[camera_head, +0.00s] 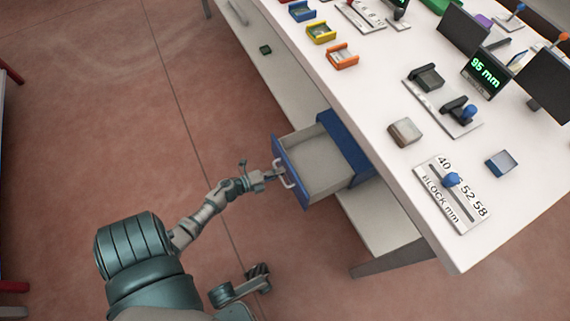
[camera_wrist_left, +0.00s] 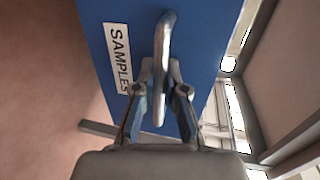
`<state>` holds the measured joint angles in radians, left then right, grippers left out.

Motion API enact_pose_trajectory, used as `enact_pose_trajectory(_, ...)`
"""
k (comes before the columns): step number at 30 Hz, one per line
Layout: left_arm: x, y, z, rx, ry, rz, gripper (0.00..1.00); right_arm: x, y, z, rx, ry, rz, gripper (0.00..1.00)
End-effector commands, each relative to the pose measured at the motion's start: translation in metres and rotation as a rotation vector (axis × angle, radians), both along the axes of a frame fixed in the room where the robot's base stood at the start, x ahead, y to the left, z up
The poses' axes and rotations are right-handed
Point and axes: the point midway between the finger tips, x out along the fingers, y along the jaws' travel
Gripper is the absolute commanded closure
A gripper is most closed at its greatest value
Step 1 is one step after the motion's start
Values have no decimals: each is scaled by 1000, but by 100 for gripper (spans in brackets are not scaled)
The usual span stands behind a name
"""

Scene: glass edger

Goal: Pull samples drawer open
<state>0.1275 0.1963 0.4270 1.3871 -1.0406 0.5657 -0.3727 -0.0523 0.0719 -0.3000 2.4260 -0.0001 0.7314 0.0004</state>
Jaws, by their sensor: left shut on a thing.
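The samples drawer (camera_head: 322,165) is blue with a grey inside, and it stands well out from its blue housing (camera_head: 345,143) under the white bench. Its inside looks empty. My left gripper (camera_head: 275,177) is at the drawer front, shut on the pale curved handle (camera_head: 284,174). In the left wrist view, the blue front (camera_wrist_left: 200,60) bears a white SAMPLES label (camera_wrist_left: 118,58), and the metal handle (camera_wrist_left: 163,60) runs between the fingers of my left gripper (camera_wrist_left: 160,95).
The white bench top (camera_head: 370,125) holds a block scale (camera_head: 452,195), a 95 mm display (camera_head: 484,73), a brown block (camera_head: 405,132) and small coloured trays (camera_head: 321,32). A pale lower shelf (camera_head: 290,85) runs beneath it. The reddish floor (camera_head: 110,120) left of the drawer is clear.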

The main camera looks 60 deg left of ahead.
Motion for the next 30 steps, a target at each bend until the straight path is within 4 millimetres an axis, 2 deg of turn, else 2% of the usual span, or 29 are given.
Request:
enact_pose_trajectory(10,-4,0,-5,0,9,3,100,0,0,-1,1,0,0,100)
enact_pose_trajectory(11,-4,0,-5,0,9,3,84,0,0,-1,1,0,0,100)
enact_pose_trajectory(12,-4,0,-4,0,9,3,74,0,0,-1,1,0,0,100)
enact_pose_trajectory(14,-4,0,-4,0,8,3,63,0,0,-1,1,1,0,100)
enact_pose_trajectory(23,-4,0,-1,1,4,2,63,-2,-1,1,1,1,-2,100)
enact_pose_trajectory(26,-12,1,0,2,4,2,63,-3,-1,2,1,-2,-1,100)
enact_pose_trajectory(30,-37,3,5,2,7,1,63,-3,-1,2,1,-2,-1,100)
